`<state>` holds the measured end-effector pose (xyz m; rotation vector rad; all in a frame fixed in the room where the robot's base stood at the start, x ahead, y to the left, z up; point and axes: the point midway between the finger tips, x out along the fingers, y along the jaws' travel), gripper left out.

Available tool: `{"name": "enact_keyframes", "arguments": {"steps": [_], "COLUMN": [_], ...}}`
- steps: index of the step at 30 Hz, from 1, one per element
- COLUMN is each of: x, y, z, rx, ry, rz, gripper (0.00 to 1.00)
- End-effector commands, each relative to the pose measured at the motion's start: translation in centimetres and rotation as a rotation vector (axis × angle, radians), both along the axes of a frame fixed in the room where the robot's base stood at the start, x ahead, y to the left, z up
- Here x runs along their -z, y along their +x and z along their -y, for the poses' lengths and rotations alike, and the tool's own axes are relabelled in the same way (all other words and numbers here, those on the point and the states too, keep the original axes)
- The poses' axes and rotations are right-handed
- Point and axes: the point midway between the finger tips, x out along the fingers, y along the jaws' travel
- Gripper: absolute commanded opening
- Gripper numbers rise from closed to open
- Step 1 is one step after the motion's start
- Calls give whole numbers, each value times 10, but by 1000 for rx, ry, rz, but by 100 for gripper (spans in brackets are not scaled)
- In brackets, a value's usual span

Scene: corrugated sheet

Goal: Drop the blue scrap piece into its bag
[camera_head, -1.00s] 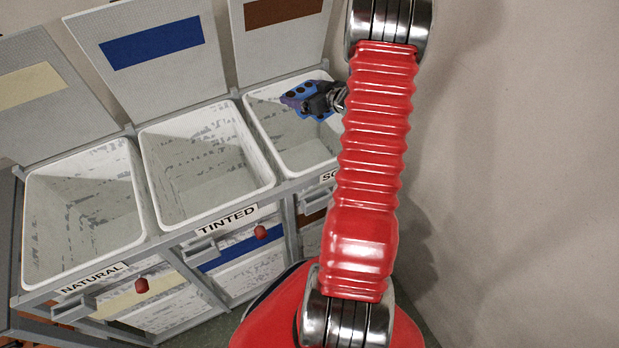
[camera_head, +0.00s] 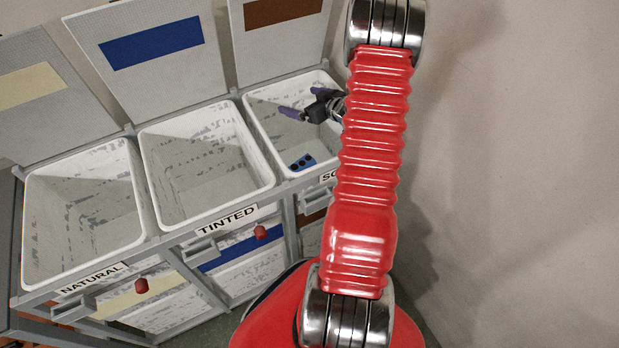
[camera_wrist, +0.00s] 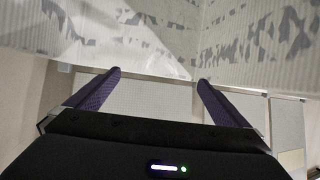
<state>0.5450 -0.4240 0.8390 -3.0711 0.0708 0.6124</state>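The blue scrap piece (camera_head: 302,163), a small blue slab with dark round holes, is inside the rightmost white bin (camera_head: 258,118), low near its front wall. That bin stands under the board with a brown patch, and its label is mostly hidden by my arm. My gripper (camera_head: 288,112) is over the same bin, above and apart from the piece. In the wrist view my gripper (camera_wrist: 155,80) has its two purple fingers wide apart with nothing between them. The piece is not seen in the wrist view.
The middle bin labelled TINTED (camera_head: 148,165), under the board with a blue patch (camera_head: 152,43), is empty of blue pieces. The NATURAL bin (camera_head: 30,225) is at the left. Grey frame rails run between the bins. A bare wall (camera_head: 520,150) is at the right.

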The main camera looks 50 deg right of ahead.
Motion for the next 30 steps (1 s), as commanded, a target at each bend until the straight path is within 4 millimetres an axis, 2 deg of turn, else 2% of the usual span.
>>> {"name": "enact_keyframes", "arguments": {"steps": [6, 11, 30], "x": [0, -5, -45], "y": [-1, -11, -107], "z": [0, 0, -4], "rx": [0, 1, 3], "ry": [0, 0, -1], "rz": [0, 0, 0], "gripper": [100, 100, 100]}}
